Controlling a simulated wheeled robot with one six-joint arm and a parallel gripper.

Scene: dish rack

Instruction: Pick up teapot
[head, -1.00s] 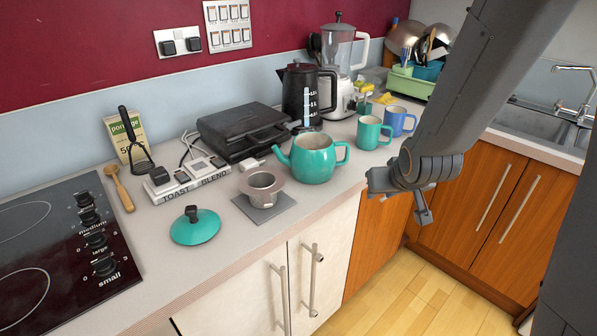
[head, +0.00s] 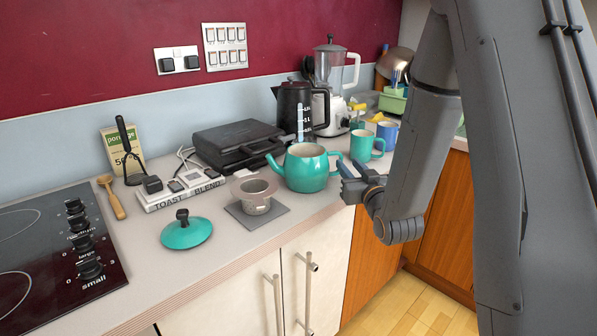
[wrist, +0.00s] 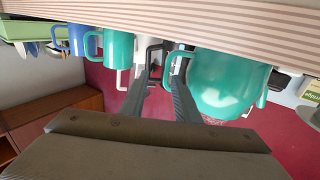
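The teal teapot (head: 307,168) stands upright on the counter with its spout to the left and its handle to the right. Its top is open, and a teal lid (head: 187,232) with a black knob lies apart near the counter's front. My gripper (head: 352,169) is open, just right of the teapot's handle. In the wrist view, which is upside down, the teapot (wrist: 225,85) is right of the fingers, and my gripper (wrist: 161,75) shows two separated fingers. I cannot tell whether a finger touches the handle.
A teal mug (head: 367,146) and a blue mug (head: 387,134) stand behind my gripper. A metal strainer (head: 255,193) sits on a grey mat left of the teapot. A black kettle (head: 297,108) and black grill (head: 238,143) stand behind it.

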